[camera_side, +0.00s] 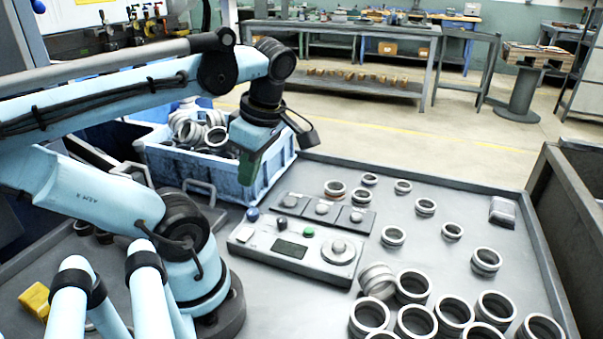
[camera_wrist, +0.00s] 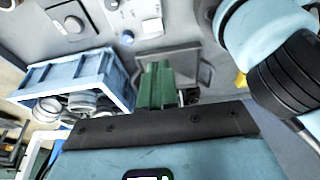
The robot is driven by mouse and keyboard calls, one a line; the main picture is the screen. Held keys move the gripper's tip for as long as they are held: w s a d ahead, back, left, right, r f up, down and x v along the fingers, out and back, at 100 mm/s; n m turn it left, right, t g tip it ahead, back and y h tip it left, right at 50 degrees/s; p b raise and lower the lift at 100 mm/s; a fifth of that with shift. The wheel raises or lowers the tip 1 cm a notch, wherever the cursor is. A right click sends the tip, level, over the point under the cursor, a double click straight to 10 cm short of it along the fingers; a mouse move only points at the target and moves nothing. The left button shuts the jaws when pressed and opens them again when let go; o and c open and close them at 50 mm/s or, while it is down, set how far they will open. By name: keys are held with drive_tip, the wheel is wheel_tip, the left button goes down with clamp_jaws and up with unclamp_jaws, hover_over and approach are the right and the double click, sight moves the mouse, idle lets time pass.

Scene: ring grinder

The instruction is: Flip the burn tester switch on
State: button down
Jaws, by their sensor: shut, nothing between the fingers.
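The burn tester appears to be the pale grey control box (camera_side: 290,251) on the table, with a dark display (camera_side: 290,248), a green button (camera_side: 308,232) and a round dial (camera_side: 338,251). A blue knob (camera_side: 252,214) and a black knob (camera_side: 282,222) stand at its back edge. I cannot tell which control is the switch. Part of the box (camera_wrist: 128,14) shows at the top of the wrist view. My gripper (camera_side: 248,178) has green fingers, shut and empty, above and behind the box, in front of the blue crate. The fingers (camera_wrist: 155,82) also show in the wrist view.
A blue crate (camera_side: 216,170) full of metal rings stands behind the box. Small grey plates with round buttons (camera_side: 322,209) lie behind it to the right. Several loose rings (camera_side: 413,286) stand on the right of the table. Bare table lies between these.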

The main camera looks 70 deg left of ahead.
hover_over(244, 232)
drive_tip(key=d, duration=0.2)
wheel_tip(244, 232, down, 9)
drive_tip(key=shift+s+f, duration=0.1)
drive_tip(key=shift+s, duration=0.05)
drive_tip(key=shift+f, duration=2.1)
drive_tip(key=shift+f, duration=0.1)
drive_tip(key=shift+s+f, duration=0.1)
drive_tip(key=shift+a, duration=0.1)
drive_tip(key=shift+w+a+r, duration=0.25)
drive_tip(key=shift+w+a, duration=0.25)
drive_tip(key=shift+w, duration=0.1)
